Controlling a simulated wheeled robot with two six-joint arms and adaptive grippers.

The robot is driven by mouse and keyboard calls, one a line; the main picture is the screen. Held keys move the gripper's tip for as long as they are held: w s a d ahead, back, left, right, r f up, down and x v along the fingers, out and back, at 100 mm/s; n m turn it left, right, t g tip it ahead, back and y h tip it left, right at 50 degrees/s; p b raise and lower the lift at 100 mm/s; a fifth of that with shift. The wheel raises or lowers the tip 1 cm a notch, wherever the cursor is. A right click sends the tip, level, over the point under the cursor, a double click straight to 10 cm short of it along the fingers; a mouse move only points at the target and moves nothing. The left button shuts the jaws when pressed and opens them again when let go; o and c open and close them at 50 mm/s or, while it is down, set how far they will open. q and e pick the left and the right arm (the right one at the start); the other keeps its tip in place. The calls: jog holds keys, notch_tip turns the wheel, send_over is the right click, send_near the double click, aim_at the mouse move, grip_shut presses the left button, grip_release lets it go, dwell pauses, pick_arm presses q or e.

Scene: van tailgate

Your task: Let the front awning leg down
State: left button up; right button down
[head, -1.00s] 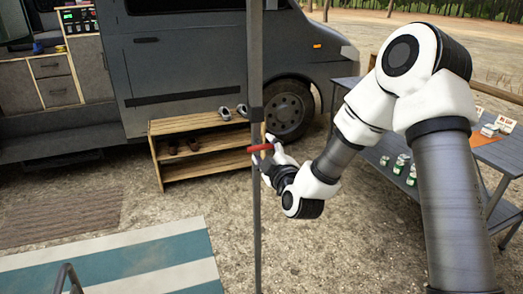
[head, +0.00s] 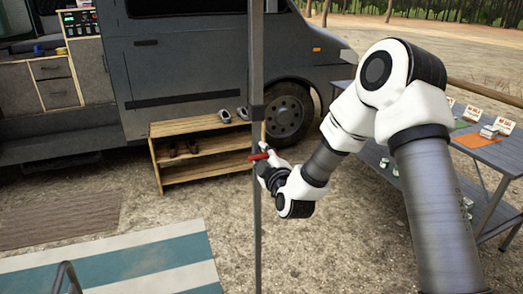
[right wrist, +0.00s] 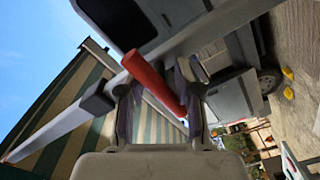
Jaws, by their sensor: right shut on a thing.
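The front awning leg (head: 257,215) is a tall grey pole standing upright in the middle of the head view. A dark collar (head: 257,112) is on it, with a red handle (head: 259,157) below. My right gripper (head: 264,158) is at the leg, shut on the red handle. In the right wrist view the red handle (right wrist: 148,78) lies slantwise between the fingers of my right gripper (right wrist: 160,103). The pale leg (right wrist: 55,130) runs off to the lower left there. The leg's foot is outside the head view. My left gripper is not in view.
A wooden shoe rack (head: 205,172) stands behind the leg, beside the van (head: 215,70). A folding table (head: 490,150) with small items stands at the right. A striped mat (head: 150,262) lies at the lower left. Gravel around the leg is clear.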

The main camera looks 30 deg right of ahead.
pick_arm(q)
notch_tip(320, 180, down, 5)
jog(key=b, duration=0.3)
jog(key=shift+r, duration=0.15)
pick_arm(e)
notch_tip(320, 180, down, 9)
jog(key=shift+r, duration=0.15)
jog(key=c, duration=0.8)
grip_release()
jog(key=shift+a, duration=0.1)
jog(key=v, duration=1.2)
